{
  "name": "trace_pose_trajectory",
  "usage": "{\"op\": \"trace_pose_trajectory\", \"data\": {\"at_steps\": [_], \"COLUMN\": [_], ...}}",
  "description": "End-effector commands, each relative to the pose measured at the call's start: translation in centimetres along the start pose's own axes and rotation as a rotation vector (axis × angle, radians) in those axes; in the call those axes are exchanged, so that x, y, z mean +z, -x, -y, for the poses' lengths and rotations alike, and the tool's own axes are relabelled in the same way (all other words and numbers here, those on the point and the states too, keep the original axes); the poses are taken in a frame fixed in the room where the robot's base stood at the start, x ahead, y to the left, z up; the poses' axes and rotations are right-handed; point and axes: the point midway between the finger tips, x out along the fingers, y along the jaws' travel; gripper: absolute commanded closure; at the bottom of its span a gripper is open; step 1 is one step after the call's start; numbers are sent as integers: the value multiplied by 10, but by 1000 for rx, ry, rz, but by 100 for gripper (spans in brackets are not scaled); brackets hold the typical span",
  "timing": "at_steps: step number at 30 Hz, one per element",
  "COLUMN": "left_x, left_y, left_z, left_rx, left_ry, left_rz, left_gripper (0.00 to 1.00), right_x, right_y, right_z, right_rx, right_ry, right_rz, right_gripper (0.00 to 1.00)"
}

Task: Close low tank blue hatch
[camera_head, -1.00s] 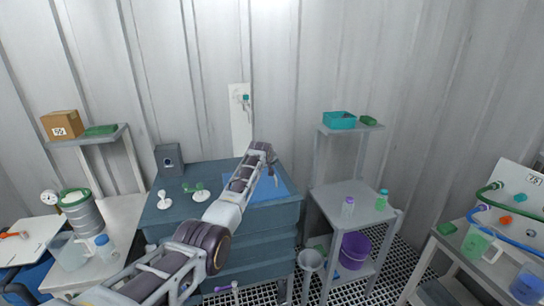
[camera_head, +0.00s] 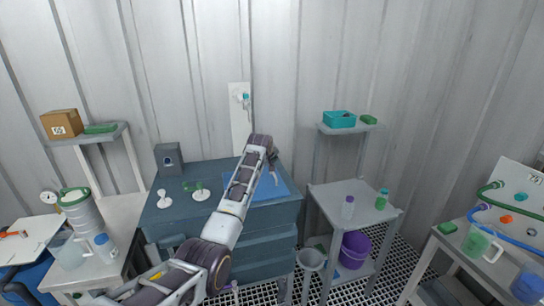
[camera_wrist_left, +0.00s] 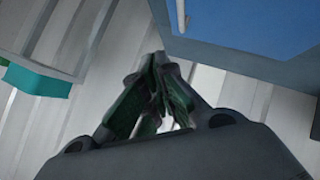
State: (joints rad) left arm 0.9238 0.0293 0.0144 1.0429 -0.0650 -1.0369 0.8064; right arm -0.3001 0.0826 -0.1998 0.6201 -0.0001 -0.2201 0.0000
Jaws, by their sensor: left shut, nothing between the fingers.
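The low tank seems to be the dark blue-grey box (camera_head: 180,228) in the middle of the head view. A flat bright blue panel (camera_head: 284,187) lies on its top right and looks like the blue hatch. It is also at the upper right of the wrist view (camera_wrist_left: 255,25), with a pale rod (camera_wrist_left: 181,14) at its edge. A thin curved piece (camera_head: 275,178) shows over the panel. My left gripper (camera_wrist_left: 158,78) is shut and empty, and in the wrist view its dark fingers are below and left of the panel.
A grey box (camera_head: 169,159) and white fittings (camera_head: 201,194) stand on the tank top. A white wall plate (camera_head: 240,125) with a small fitting is behind. A grey shelf stand (camera_head: 335,200) with bottles and a purple bucket (camera_head: 355,250) is to the right.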

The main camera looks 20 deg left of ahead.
Motion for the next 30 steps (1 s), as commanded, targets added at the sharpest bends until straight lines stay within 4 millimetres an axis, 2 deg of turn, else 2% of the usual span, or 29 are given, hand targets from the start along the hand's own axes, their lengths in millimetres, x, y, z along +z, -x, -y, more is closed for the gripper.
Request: {"op": "trace_pose_trajectory", "data": {"at_steps": [12, 30], "left_x": [1, 4], "left_y": [17, 16], "left_z": [-4, -1], "left_rx": [0, -3], "left_ry": [0, -5], "left_rz": [1, 3], "left_gripper": [100, 100], "right_x": [0, -1], "right_y": [-3, -3], "right_z": [0, 5], "right_rx": [0, -5], "right_ry": [0, -2], "right_rz": [0, -1], "right_gripper": [43, 43]}}
